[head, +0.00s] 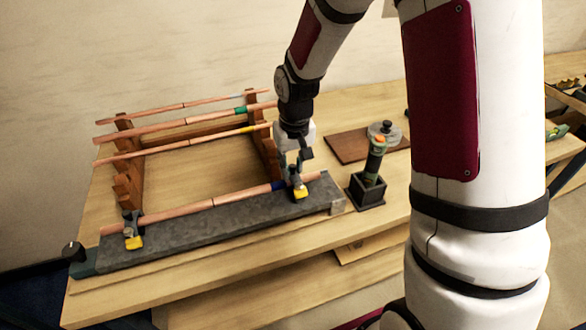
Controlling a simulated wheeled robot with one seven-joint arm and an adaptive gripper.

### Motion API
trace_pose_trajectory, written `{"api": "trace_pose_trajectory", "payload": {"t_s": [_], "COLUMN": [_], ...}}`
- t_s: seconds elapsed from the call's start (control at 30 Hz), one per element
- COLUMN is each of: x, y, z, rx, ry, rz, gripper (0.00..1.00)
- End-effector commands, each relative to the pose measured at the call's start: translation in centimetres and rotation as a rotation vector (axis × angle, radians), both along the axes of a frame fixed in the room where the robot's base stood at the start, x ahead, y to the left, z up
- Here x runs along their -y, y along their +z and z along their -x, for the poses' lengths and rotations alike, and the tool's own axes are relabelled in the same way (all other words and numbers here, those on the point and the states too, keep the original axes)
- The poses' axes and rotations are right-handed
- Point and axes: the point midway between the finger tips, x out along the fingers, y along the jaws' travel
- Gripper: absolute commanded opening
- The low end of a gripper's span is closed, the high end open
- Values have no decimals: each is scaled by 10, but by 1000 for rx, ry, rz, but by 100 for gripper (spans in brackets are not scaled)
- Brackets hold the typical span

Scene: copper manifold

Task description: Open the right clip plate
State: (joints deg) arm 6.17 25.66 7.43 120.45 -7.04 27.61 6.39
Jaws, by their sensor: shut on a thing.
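The right clip plate (300,193), with a yellow front part, sits near the right end of a grey stone-like bar (230,225). A copper pipe with a blue band (200,206) lies along the bar and passes the clip. My gripper (297,172) points down at this clip from above, shut on its upper part. The fingers hide much of the clip, so how far it stands open is too small to tell. A matching left clip (132,238) with a yellow front sits near the bar's left end.
A wooden rack (125,160) behind the bar carries several copper pipes (185,128). Right of the bar stand a dark holder (367,191) with a green and orange tool (376,155) and a brown board (348,146) with a round grey object (384,133).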

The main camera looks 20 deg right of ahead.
Motion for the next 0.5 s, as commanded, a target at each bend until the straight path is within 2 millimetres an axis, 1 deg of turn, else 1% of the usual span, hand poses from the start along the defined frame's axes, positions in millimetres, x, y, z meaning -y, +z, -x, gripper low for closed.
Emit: {"api": "trace_pose_trajectory", "payload": {"t_s": [0.03,0.27,0.5], "x": [0,0,0], "y": [2,2,3], "z": [-4,-6,-19], "rx": [9,7,-79], "ry": [0,0,-1], "rz": [0,0,0], "gripper": [5,5,5]}}
